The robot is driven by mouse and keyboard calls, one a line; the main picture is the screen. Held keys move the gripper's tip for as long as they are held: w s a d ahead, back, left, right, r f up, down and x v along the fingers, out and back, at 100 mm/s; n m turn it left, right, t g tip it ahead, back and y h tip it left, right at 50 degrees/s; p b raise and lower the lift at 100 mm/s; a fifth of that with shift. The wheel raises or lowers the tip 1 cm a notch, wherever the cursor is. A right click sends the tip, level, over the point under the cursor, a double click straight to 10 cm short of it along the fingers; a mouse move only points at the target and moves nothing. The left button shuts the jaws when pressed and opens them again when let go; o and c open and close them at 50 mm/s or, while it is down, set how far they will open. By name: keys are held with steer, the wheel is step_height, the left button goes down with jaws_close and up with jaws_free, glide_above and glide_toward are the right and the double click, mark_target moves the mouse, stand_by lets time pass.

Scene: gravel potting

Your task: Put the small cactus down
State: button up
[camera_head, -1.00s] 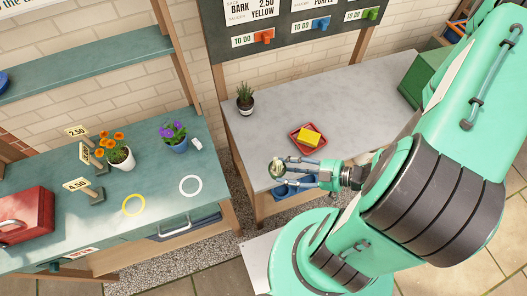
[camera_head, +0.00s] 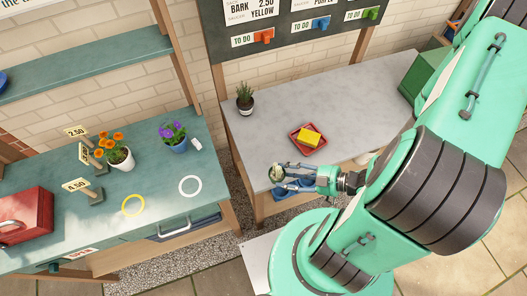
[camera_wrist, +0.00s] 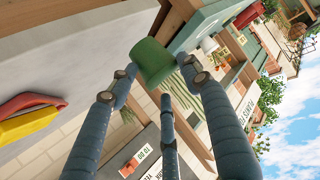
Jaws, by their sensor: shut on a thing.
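My gripper (camera_head: 283,174) is shut on the small cactus (camera_head: 276,172), which is a small pale and green shape at the fingertips in the head view. In the wrist view the cactus (camera_wrist: 152,58) is a smooth green cylinder pinched among the blue-grey fingers of my gripper (camera_wrist: 158,76). Its lower side and any pot are not clearly seen.
A red tray (camera_head: 298,141) with a yellow sponge (camera_head: 311,138) lies on the grey bench. A spiky potted plant (camera_head: 245,99) stands at its back left. The green table (camera_head: 150,193) at left bears a yellow ring (camera_head: 133,196), a white ring (camera_head: 181,190) and flower pots.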

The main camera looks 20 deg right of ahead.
steer(key=shift+s, duration=0.1)
stand_by(0.3)
steer(key=w+f+b, duration=0.1)
steer(key=w+b, duration=0.1)
steer(key=w, duration=1.4)
steer(key=shift+d+f+b, duration=0.25)
steer(key=shift+d+b, duration=0.05)
steer(key=shift+d, duration=0.15)
steer(key=shift+f+b, duration=0.6)
steer(key=shift+f, duration=1.15)
steer(key=shift+f, duration=0.1)
steer(key=o, duration=1.3)
steer(key=shift+o, duration=0.2)
